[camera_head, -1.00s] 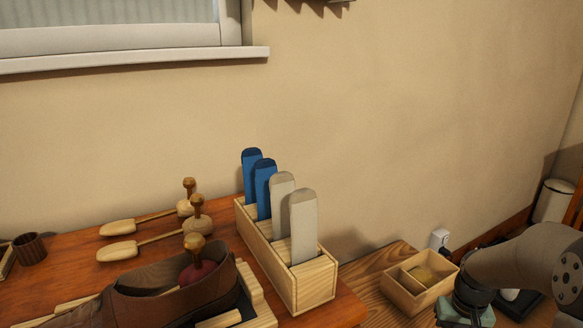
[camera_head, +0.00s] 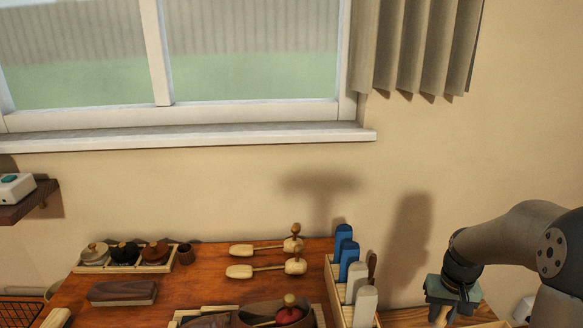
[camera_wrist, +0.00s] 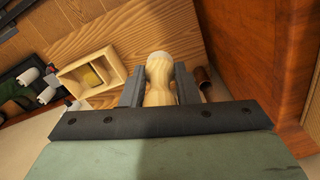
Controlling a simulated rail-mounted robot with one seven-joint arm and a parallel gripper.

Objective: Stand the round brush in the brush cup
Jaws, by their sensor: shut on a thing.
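My gripper (camera_head: 452,293) is at the lower right in the body camera view. In the wrist view my gripper (camera_wrist: 160,88) is shut on a pale wooden piece with a rounded, whitish end, which looks like the round brush (camera_wrist: 158,75). Its pale lower part also shows under the gripper in the body camera view (camera_head: 437,314).
A wooden rack (camera_head: 336,293) with blue and cream upright pieces stands between gripper and cup. Two wooden shoe trees (camera_head: 260,269), a shoe (camera_head: 262,315) and a tray of jars (camera_head: 165,267) occupy the desk. A small divided box (camera_wrist: 95,70) shows in the wrist view.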

